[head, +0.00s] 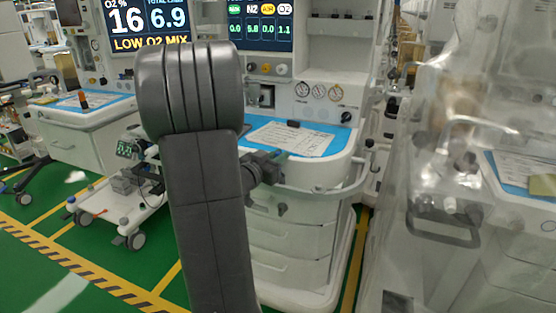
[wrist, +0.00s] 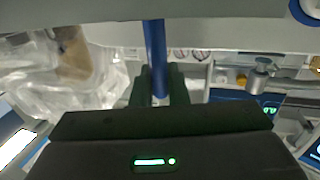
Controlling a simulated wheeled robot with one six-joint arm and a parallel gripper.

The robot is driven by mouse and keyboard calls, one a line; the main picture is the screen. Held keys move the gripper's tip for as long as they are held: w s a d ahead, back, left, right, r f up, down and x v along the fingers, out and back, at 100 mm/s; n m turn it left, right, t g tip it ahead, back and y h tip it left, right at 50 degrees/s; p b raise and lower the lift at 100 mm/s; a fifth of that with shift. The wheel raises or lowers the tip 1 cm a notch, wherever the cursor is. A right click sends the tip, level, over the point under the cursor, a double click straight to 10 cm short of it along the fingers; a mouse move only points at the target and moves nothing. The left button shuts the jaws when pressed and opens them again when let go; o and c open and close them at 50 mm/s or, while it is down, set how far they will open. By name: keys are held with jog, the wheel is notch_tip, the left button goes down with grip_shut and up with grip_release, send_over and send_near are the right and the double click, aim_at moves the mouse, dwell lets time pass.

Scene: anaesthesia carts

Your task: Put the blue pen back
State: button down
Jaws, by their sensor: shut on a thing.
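The blue pen (wrist: 155,58) stands upright in the wrist view, between the two dark fingers of my gripper (wrist: 161,85). The fingers are shut on it near its lower visible end. Its upper end meets a pale grey surface across the top of that view; I cannot tell whether it touches. In the head view my arm crosses the middle and hides much of the near cart (head: 290,238). The pen cannot be made out there. The cart has a blue worktop (head: 334,137) with a paper sheet (head: 292,138) on it.
A pale rail (head: 325,191) runs around the cart's front. A plastic-draped cart (head: 440,200) stands close on the right. A low wheeled trolley (head: 115,210) and another cart (head: 82,140) stand on the left. Green floor (head: 35,265) is clear at the lower left.

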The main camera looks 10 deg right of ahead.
jog(key=shift+f, duration=0.1)
jog(key=c, duration=1.4)
grip_release()
jog(key=shift+r, duration=0.3)
jog(key=p+v, duration=0.1)
jog(key=v, duration=1.1)
jog(key=shift+f, duration=0.1)
